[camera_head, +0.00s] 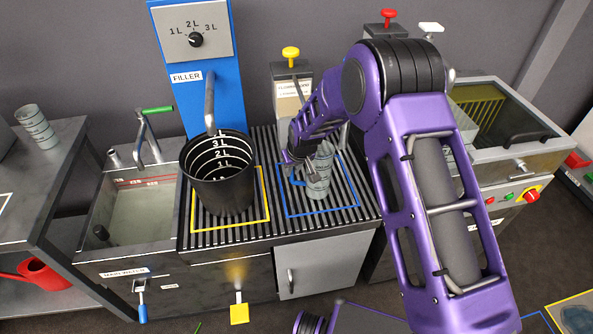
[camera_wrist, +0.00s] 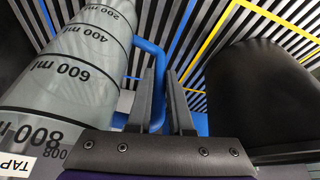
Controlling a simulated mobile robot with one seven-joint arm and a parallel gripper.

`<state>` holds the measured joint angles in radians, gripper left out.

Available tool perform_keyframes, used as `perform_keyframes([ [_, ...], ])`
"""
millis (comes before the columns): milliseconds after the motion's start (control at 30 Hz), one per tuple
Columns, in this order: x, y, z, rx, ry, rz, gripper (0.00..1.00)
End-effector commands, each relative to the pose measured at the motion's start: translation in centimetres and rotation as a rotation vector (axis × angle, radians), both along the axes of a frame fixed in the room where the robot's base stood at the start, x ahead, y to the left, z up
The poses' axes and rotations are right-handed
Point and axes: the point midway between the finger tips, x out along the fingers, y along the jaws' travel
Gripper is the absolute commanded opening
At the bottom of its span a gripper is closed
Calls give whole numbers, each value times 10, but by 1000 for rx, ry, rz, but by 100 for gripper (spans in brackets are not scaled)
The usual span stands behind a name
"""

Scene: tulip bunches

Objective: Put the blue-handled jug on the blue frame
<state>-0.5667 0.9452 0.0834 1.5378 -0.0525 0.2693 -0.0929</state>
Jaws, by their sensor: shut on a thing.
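The blue-handled jug (camera_head: 319,172) is a clear, marked measuring jug. In the head view it appears upright over the slatted grate, inside the outline of the blue frame (camera_head: 325,211). In the wrist view the jug (camera_wrist: 85,65) fills the left side, its millilitre marks and part of a label showing. Its blue handle (camera_wrist: 150,48) runs down between the fingers of my gripper (camera_wrist: 167,95), which is shut on it. My gripper (camera_head: 294,160) is left of the jug in the head view. I cannot tell whether the jug's base touches the grate.
A black bucket (camera_head: 217,180) stands in the yellow frame (camera_head: 230,226), close left of my gripper, under the filler spout (camera_head: 209,105). A sink (camera_head: 135,210) is further left. A yellow-knobbed dispenser (camera_head: 291,85) stands behind the blue frame. A lidded basin (camera_head: 490,115) is at right.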

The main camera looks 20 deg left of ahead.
Motion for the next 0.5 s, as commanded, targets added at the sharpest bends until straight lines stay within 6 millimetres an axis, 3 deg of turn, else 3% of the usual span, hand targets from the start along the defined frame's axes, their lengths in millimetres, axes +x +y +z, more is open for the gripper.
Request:
perform_keyframes([
  [333,0,2,-2,1,-3,2,0],
  [367,0,2,-2,1,-2,2,20],
  [500,0,2,-1,1,-2,2,46],
])
